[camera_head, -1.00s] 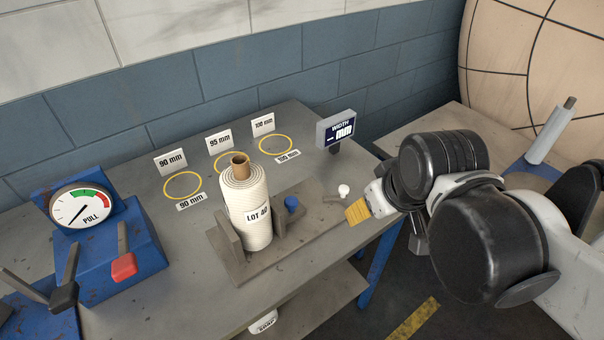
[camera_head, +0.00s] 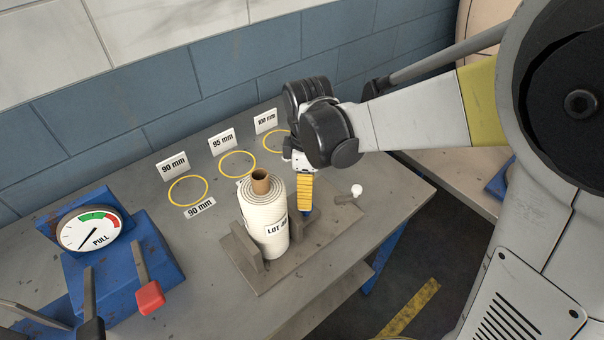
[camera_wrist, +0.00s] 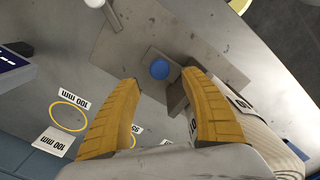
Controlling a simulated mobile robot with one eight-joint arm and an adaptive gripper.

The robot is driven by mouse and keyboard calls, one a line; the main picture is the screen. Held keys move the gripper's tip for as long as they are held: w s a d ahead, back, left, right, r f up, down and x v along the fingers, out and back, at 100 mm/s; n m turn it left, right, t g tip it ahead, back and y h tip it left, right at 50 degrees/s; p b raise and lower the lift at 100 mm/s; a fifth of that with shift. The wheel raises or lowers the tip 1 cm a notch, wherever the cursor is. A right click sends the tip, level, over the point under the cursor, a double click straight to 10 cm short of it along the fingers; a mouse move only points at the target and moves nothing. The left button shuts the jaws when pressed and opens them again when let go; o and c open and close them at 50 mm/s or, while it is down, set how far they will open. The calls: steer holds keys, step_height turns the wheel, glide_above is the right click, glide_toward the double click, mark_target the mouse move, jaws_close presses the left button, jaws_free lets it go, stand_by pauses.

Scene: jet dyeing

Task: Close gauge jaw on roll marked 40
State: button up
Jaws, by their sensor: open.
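The white roll (camera_head: 263,222) stands upright on the gauge base (camera_head: 262,284), its "LOT" label partly hidden by my gripper. A fixed jaw plate (camera_head: 243,248) stands on its left; the sliding jaw (camera_head: 301,222) stands on its right. My gripper (camera_head: 305,208) points down over the sliding jaw's blue knob. In the wrist view the blue knob (camera_wrist: 160,69) shows just ahead of and between the spread yellow fingers (camera_wrist: 161,79), with nothing gripped. The sliding jaw block (camera_wrist: 178,95) is beside it, near the roll (camera_wrist: 250,140). I cannot tell whether jaw and roll touch.
A white-knobbed lever (camera_head: 355,191) sits at the base's right end. Yellow rings (camera_head: 188,191) with size cards lie behind. A blue pull gauge (camera_head: 92,230) with a red-tipped lever (camera_head: 150,297) stands left. The width display (camera_wrist: 12,60) is at the wrist view's left edge.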

mark_target(301, 211)
step_height(301, 211, down, 6)
steer(key=shift+f+b, duration=0.1)
steer(key=shift+b, duration=0.7)
